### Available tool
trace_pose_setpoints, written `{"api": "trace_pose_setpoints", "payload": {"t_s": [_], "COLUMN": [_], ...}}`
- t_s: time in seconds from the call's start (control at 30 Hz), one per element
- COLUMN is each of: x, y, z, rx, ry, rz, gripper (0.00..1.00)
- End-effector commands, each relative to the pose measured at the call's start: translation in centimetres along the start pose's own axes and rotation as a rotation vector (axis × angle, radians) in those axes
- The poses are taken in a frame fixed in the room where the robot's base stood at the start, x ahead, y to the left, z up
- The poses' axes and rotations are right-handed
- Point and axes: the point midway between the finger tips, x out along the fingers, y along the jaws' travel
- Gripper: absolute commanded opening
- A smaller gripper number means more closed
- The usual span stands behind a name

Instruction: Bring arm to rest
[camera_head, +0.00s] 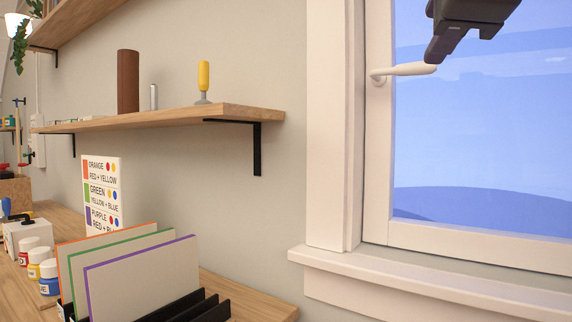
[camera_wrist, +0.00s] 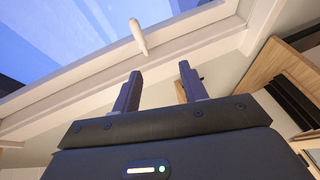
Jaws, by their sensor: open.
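My gripper (camera_wrist: 160,70) is open in the wrist view, with its two dark fingers apart and nothing between them. In the head view part of my gripper (camera_head: 455,40) shows at the top right, in front of the window and above the window handle. The white window handle (camera_head: 405,70) points to the right in the head view. It also shows beyond the fingers in the wrist view (camera_wrist: 138,38). I cannot tell how far the fingers are from the handle.
A wooden shelf (camera_head: 165,118) holds a brown cylinder (camera_head: 128,82) and a yellow-handled tool (camera_head: 203,80). Below, a desk carries a black rack (camera_head: 205,308) with coloured-edge panels (camera_head: 145,278), paint jars (camera_head: 48,278) and a colour chart (camera_head: 102,190). The window sill (camera_head: 430,280) is clear.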

Motion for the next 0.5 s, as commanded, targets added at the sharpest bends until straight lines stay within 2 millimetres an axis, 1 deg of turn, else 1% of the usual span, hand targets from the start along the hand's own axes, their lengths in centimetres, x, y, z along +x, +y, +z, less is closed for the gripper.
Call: {"api": "trace_pose_setpoints", "payload": {"t_s": [0.17,0.27,0.37,0.47,0.5], "x": [1.4,2.4,3.7,5.2,6.0], "y": [-1.6,-3.0,-4.9,-7.5,-9.0], "z": [-0.6,-0.9,-1.2,-1.4,-1.4], "rx": [0.045,0.081,0.127,0.192,0.226], "ry": [-0.003,-0.005,-0.011,-0.024,-0.031], "rz": [-0.044,-0.079,-0.121,-0.174,-0.202], "gripper": [0.43,0.43,0.43,0.43,0.43]}}
